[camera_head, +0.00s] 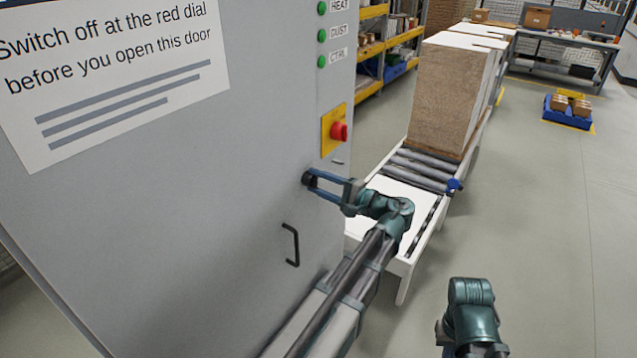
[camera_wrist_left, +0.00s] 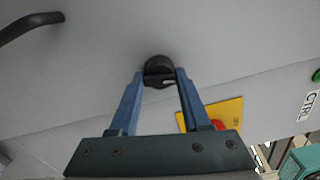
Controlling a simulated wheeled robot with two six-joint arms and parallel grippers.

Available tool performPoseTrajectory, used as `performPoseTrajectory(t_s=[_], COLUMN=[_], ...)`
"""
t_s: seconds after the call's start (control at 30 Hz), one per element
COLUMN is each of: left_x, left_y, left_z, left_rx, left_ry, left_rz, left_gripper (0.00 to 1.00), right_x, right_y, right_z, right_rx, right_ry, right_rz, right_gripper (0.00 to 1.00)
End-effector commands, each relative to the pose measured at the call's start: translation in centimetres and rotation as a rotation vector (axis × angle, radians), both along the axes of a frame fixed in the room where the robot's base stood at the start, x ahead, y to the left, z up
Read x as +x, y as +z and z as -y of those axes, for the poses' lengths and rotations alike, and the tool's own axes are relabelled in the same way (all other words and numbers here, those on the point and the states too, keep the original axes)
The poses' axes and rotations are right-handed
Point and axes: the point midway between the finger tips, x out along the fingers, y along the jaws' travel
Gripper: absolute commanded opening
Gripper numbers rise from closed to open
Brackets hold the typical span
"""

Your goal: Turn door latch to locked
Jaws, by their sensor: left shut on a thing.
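The door latch (camera_head: 307,178) is a small round black knob on the grey cabinet door (camera_head: 190,180), above the black door handle. In the left wrist view the latch (camera_wrist_left: 159,70) shows a raised bar with a small pale mark. My left gripper (camera_head: 315,180) reaches it from the right, and its blue fingers (camera_wrist_left: 160,82) are shut on the latch, one on each side. The fingertips partly cover the knob's sides. My right arm shows at the lower right of the head view, but its gripper is out of frame.
A black door handle (camera_head: 291,245) sticks out below the latch. A red dial (camera_head: 339,131) on a yellow plate (camera_head: 327,130) sits above it, close to my left gripper. A roller conveyor (camera_head: 418,170) with stacked boards (camera_head: 447,95) stands to the right. Open floor lies further right.

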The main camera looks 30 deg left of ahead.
Motion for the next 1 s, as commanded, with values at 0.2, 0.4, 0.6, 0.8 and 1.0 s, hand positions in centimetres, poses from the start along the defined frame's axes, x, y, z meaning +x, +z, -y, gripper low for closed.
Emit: performPoseTrajectory(t_s=[0.2,0.4,0.6,0.8,1.0], left_x=[-0.05,-0.05,-0.06,-0.06,-0.07], left_y=[0.0,0.0,-0.01,-0.02,-0.03], left_z=[-0.01,-0.01,-0.01,-0.02,-0.02], left_rx=[-0.011,-0.017,-0.02,-0.021,-0.021], left_ry=[0.001,0.001,0.001,0.001,0.001], left_rz=[0.129,0.201,0.234,0.242,0.241], left_gripper=[0.0,0.0,0.0,0.0,0.0], right_x=[0.0,0.0,0.0,0.0,0.0], right_y=[0.02,0.03,0.03,0.03,0.03], right_z=[0.0,0.0,0.0,0.0,0.0], right_rx=[0.0,0.0,0.0,0.0,0.0], right_ry=[0.0,0.0,0.0,0.0,0.0], right_rz=[0.0,0.0,0.0,0.0,0.0], right_gripper=[0.0,0.0,0.0,0.0,0.0])
